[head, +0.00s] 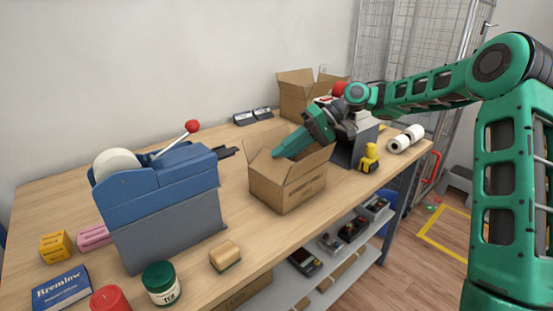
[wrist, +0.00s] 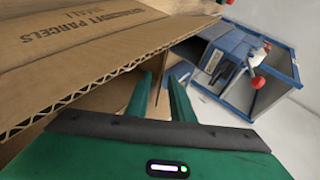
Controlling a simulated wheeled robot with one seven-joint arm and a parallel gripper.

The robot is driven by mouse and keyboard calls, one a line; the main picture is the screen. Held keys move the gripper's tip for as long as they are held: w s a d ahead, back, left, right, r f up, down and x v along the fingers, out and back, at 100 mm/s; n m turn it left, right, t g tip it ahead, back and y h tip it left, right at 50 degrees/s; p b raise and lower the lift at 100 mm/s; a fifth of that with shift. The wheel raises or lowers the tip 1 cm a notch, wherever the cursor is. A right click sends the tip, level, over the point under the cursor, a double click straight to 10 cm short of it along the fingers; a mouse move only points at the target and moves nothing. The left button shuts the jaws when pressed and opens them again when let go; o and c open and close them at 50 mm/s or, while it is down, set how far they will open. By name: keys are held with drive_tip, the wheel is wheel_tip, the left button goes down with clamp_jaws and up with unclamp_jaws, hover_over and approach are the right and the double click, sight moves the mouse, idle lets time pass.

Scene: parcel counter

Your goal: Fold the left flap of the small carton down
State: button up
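The small carton (head: 282,192) stands on the counter with its top open and flaps raised. Its left flap (head: 257,143) stands up at the left side. My gripper (head: 277,155) reaches in from the right, with its fingertips low over the carton's opening near the left flap. In the wrist view the two green fingers (wrist: 160,85) are apart, with a narrow gap between them and brown cardboard behind. A printed cardboard panel of the carton (wrist: 90,45) fills the upper left there, its corrugated edge close to the fingers. I cannot tell whether the fingers touch the cardboard.
A blue tape dispenser (head: 160,190) with a red-knobbed lever stands left of the carton; it also shows in the wrist view (wrist: 225,60). A larger open carton (head: 297,100) stands behind. A sponge-like block (head: 225,255) and a green jar (head: 160,284) lie in front.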

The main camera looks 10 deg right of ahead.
drive_tip(key=v, duration=0.8)
drive_tip(key=shift+d, duration=0.15)
